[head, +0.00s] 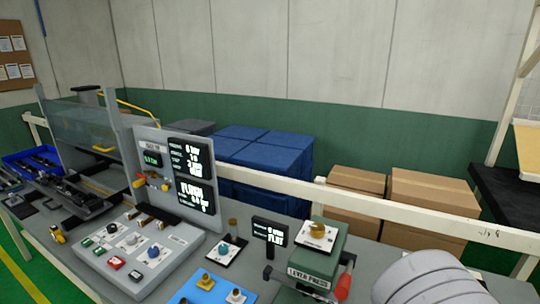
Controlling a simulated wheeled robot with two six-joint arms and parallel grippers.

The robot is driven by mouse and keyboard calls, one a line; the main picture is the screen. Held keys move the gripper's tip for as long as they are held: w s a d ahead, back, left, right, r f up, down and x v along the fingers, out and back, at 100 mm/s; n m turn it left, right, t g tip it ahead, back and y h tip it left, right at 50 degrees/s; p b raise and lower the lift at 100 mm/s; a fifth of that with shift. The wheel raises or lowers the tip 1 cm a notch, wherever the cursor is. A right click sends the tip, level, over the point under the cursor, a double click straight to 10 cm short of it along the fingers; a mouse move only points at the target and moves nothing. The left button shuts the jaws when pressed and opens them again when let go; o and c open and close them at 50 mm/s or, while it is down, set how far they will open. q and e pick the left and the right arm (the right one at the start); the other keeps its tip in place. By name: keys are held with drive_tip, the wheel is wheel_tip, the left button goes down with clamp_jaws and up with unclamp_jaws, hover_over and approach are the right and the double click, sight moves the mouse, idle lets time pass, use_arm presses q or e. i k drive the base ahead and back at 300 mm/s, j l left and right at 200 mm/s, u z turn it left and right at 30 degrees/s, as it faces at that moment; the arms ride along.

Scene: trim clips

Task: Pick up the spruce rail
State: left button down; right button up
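I cannot pick out a loose piece that is clearly the spruce rail. A long pale beam (400,208) runs behind the bench and joins an upright post, so it looks like part of a fixed barrier. Neither gripper shows in the head view. A grey rounded form at the lower right edge may be part of my arm, but I cannot be sure.
The grey bench carries a control panel (110,262), a display unit (182,177), a lever press (317,262) with a red handle, and a blue tray (42,160) at far left. Blue crates (262,160) and cardboard boxes (425,195) stand behind the barrier.

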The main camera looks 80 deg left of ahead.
sight(64, 188)
drive_tip(key=k+j+z, duration=0.1)
drive_tip(key=k, duration=0.4)
drive_tip(key=k+j+z, duration=0.1)
drive_tip(key=k+j, duration=0.15)
drive_tip(key=k, duration=0.3)
drive_tip(key=k+u, duration=0.1)
drive_tip(key=u, duration=0.75)
drive_tip(key=k+j+u, duration=0.1)
drive_tip(key=u, duration=0.3)
drive_tip(key=j+u, duration=0.15)
drive_tip(key=u, duration=0.3)
drive_tip(key=k+j+u, duration=0.1)
drive_tip(key=u, duration=0.7)
drive_tip(key=j+u, duration=0.1)
drive_tip(key=u, duration=0.3)
drive_tip(key=j+u, duration=0.1)
drive_tip(key=u, duration=0.75)
drive_tip(key=j+u, duration=0.1)
drive_tip(key=u, duration=0.3)
